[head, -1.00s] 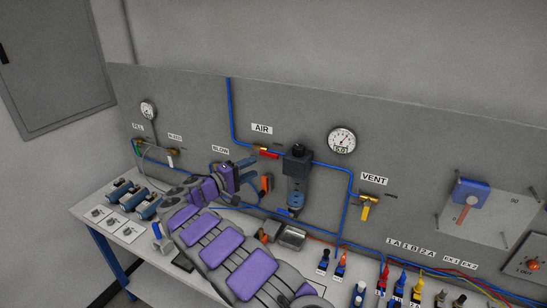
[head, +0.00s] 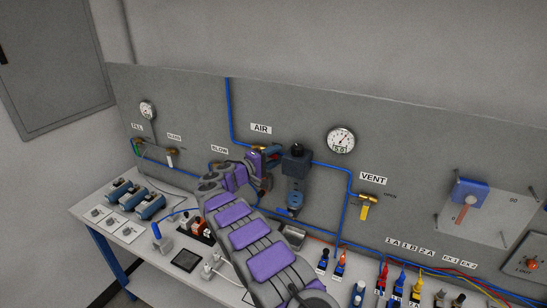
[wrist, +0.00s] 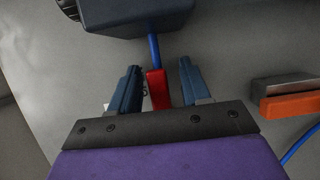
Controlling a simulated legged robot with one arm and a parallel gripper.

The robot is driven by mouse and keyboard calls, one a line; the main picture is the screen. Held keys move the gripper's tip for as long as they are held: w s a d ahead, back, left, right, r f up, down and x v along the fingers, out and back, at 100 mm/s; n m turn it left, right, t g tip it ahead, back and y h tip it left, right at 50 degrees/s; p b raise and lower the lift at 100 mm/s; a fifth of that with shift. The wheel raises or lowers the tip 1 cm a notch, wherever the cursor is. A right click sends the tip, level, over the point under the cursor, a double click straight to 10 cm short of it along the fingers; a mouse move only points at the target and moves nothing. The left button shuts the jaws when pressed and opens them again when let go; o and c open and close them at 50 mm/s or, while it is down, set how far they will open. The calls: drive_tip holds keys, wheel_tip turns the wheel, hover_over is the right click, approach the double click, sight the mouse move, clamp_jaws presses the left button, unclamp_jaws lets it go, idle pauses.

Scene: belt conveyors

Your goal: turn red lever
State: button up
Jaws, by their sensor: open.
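The red lever (wrist: 158,88) stands between the two blue fingers of my gripper (wrist: 158,85) in the wrist view, with visible gaps on both sides. My gripper is open and the lever is closer to the left finger in that picture. In the head view my gripper (head: 271,156) is just below the AIR label (head: 261,128), left of the dark regulator (head: 297,160). There my gripper mostly hides the lever.
An orange handle (wrist: 291,106) lies to the right in the wrist view. The regulator's dark body (wrist: 135,16) is close beyond the fingertips. A yellow VENT lever (head: 366,207), gauge (head: 341,140) and blue tubes are on the panel. The workbench below holds connectors and blue cylinders (head: 147,206).

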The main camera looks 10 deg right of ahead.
drive_tip(key=shift+a, duration=0.4)
drive_tip(key=c, duration=0.4)
drive_tip(key=shift+d, duration=0.15)
clamp_jaws()
drive_tip(key=shift+d+f, duration=0.1)
